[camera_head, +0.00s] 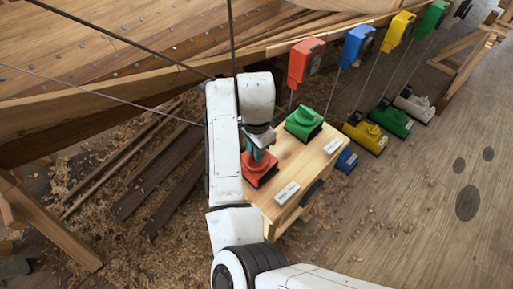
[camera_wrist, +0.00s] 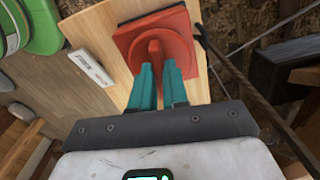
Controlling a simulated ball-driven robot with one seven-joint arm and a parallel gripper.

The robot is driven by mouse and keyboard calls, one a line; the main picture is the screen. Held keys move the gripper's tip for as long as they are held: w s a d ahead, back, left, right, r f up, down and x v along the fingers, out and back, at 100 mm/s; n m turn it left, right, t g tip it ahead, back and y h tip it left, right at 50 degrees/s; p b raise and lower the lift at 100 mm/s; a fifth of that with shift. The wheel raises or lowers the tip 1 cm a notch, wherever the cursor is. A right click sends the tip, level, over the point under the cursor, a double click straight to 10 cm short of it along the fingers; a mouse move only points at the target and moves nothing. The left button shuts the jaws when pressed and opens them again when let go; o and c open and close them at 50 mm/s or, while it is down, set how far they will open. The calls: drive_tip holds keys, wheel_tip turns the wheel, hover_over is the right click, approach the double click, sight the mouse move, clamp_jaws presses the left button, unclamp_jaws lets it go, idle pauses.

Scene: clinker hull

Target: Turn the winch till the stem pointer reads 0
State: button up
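A red winch (camera_head: 261,170) with a square base sits on the wooden bench (camera_head: 297,165); it also shows in the wrist view (camera_wrist: 152,38). My gripper (camera_head: 258,152) reaches down onto it from above. In the wrist view its two teal fingers (camera_wrist: 158,72) stand on either side of the red upright handle, which fills the narrow gap between the tips.
Red (camera_head: 305,62), blue (camera_head: 357,45), yellow (camera_head: 398,31) and green (camera_head: 433,18) boxes line the hull edge (camera_head: 130,92). Yellow (camera_head: 366,133), green (camera_head: 392,118) and grey (camera_head: 414,104) units and a blue one (camera_head: 346,160) are beyond the bench. Thin lines cross above.

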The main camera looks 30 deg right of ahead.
drive_tip(key=o, duration=0.4)
wheel_tip(320, 180, up, 11)
drive_tip(key=shift+f, duration=0.1)
idle(0.4)
idle(0.4)
drive_tip(key=s+d+f+n+t+h, duration=0.1)
drive_tip(key=s+d+f+n+h, duration=0.15)
drive_tip(key=s+d+f, duration=0.4)
drive_tip(key=s+d+f+n+t+h, duration=0.1)
drive_tip(key=s+d+n, duration=0.25)
drive_tip(key=d, duration=0.65)
drive_tip(key=s+a+f+n+y, duration=0.1)
drive_tip(key=s+a+f+n, duration=0.2)
drive_tip(key=s, duration=0.3)
drive_tip(key=s+a+f+n+y, duration=0.1)
drive_tip(key=s+a+f+n, duration=0.2)
drive_tip(key=s, duration=0.4)
drive_tip(key=s+a+f+n+g+y, duration=0.1)
drive_tip(key=s+a+f+n, duration=0.1)
drive_tip(key=s, duration=0.4)
drive_tip(key=shift+s+a+f+n, duration=0.2)
drive_tip(key=shift+f+n, duration=0.1)
drive_tip(key=shift+f, duration=0.3)
drive_tip(key=shift+s+a+f+n, duration=0.2)
drive_tip(key=shift+f+n, duration=0.1)
drive_tip(key=shift+f, duration=0.25)
